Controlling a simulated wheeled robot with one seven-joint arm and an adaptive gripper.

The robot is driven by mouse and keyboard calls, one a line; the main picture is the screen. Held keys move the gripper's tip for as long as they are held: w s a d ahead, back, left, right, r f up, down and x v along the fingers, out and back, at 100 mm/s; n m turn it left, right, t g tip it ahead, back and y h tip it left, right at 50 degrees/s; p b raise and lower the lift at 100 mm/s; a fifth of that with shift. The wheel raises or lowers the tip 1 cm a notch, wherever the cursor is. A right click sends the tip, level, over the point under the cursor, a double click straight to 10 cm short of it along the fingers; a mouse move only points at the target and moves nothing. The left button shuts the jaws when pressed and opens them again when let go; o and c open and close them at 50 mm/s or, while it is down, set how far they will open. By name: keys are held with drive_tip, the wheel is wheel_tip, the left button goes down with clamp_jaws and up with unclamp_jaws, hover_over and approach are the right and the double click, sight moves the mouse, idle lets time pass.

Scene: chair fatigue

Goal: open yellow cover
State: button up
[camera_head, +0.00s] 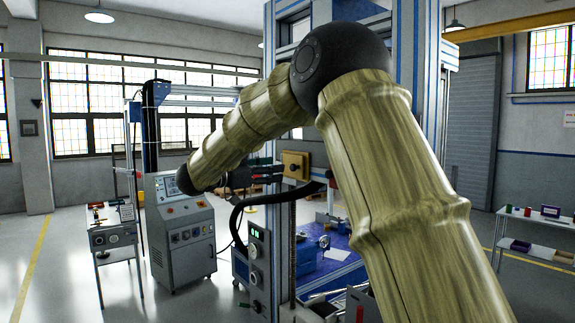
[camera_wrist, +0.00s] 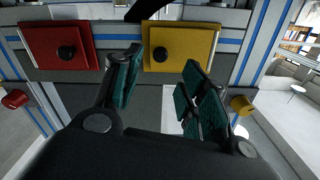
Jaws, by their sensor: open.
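The yellow cover (camera_wrist: 208,50) is a square plate with a black round knob (camera_wrist: 182,54), flat against the grey frame in the wrist view. It also shows in the head view (camera_head: 296,160), just right of my gripper. My gripper (camera_wrist: 160,78) is open and empty, with its teal-padded fingers spread below and in front of the yellow cover. The left fingertip overlaps the gap beside the cover's left edge. The right fingertip overlaps the cover's lower right part. The knob lies between the two fingers in the picture, and I see no contact with it.
A red cover (camera_wrist: 84,35) with a black knob sits left of the yellow one. A small yellow part (camera_wrist: 242,105) and a red part (camera_wrist: 14,99) stick out lower down. A grey control cabinet (camera_head: 181,240) stands left. My arm hides part of the machine frame.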

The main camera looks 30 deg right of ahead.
sight(291, 168)
drive_tip(key=d+p, duration=0.1)
drive_tip(key=d, duration=0.1)
drive_tip(key=d+p, duration=0.1)
drive_tip(key=d, duration=0.2)
drive_tip(key=d+p, duration=0.1)
drive_tip(key=d, duration=0.1)
drive_tip(key=shift+w+d, duration=0.2)
drive_tip(key=shift+w, duration=0.05)
drive_tip(key=shift+a, duration=0.1)
drive_tip(key=shift+c, duration=0.2)
clamp_jaws()
